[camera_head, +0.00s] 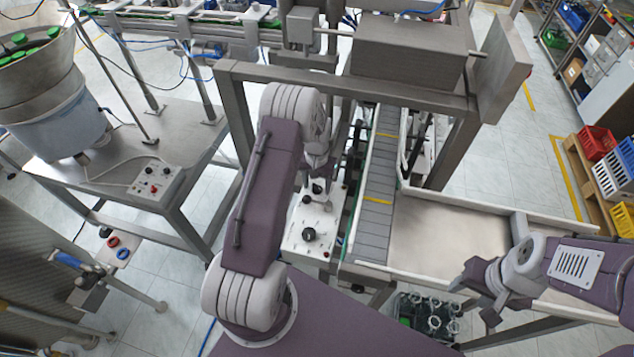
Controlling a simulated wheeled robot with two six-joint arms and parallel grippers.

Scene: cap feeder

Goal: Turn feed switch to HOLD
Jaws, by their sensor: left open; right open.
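A white control box (318,213) with black knobs stands beside the conveyor at the centre. Its large black knob (308,235) faces up, and smaller controls sit around it. A second grey control box (155,180) with small black and red controls sits on the feeder table at left. I cannot read any labels, so which control is the feed switch and its setting are unclear. My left gripper (318,185) is over the far part of the white box, partly hidden by its own arm; it is open, and contact is unclear. My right gripper (478,290) is open, over the tray's front edge, far from both boxes.
A hopper (40,95) with green caps stands on the steel feeder table (195,140). A conveyor belt (375,200) runs right of the white box under a steel frame (345,83). A metal tray (450,232) lies right of it. A crate of bottles (430,318) is below.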

